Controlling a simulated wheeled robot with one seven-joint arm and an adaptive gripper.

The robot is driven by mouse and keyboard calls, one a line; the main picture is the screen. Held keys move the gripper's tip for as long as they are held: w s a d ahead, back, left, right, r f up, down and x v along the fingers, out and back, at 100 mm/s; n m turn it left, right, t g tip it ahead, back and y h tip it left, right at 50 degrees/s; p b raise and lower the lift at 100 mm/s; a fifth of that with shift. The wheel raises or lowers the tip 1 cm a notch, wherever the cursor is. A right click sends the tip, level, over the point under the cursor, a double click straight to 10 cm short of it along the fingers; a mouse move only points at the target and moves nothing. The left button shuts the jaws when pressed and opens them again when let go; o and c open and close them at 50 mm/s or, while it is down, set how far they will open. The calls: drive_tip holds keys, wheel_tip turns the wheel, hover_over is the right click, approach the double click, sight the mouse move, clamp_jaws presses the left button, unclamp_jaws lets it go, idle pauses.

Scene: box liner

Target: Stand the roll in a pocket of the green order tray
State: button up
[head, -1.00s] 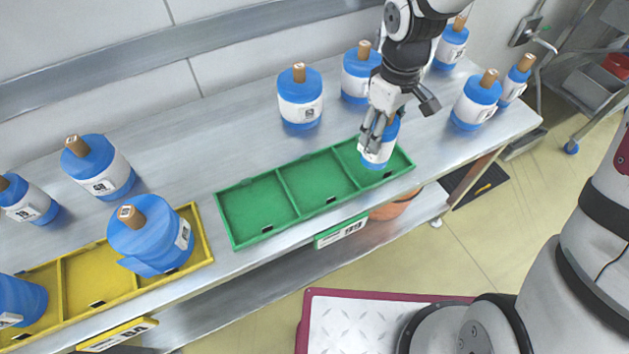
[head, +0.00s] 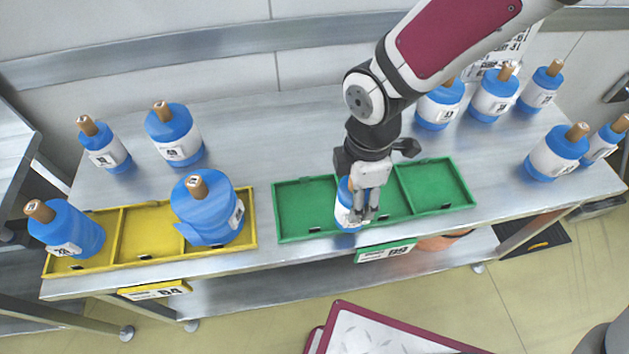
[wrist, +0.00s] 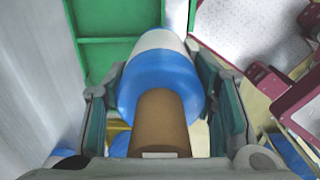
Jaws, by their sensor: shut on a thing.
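The green order tray (head: 292,238) lies on the metal bench at the front edge, with its pockets in a row. Its left and right pockets are empty. My gripper (head: 366,212) is shut on the roll (head: 344,205), which is blue with a white band. In the head view the roll is at the middle of the tray and its lower end overlaps the front rim; I cannot tell whether it touches the tray. In the wrist view the roll (wrist: 158,85) sits between both fingers, brown core end towards the camera, with green tray (wrist: 105,40) beyond it.
A yellow tray (head: 245,240) to the left holds two rolls, a wide one (head: 207,210) and one at its left end (head: 67,228). Several other rolls (head: 437,106) stand at the back and right of the bench. Bare bench lies behind the green tray.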

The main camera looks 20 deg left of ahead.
drive_tip(key=w+a+f, duration=0.2)
drive_tip(key=a+f, duration=0.2)
drive_tip(key=a, duration=0.6)
drive_tip(key=shift+f+p, duration=0.25)
drive_tip(key=shift+p, duration=0.15)
drive_tip(key=o, duration=1.5)
drive_tip(key=shift+f, duration=0.15)
drive_tip(key=shift+c, duration=0.2)
drive_tip(key=shift+s, duration=0.1)
wheel_tip(320, 180, up, 12)
drive_tip(key=shift+r, duration=0.2)
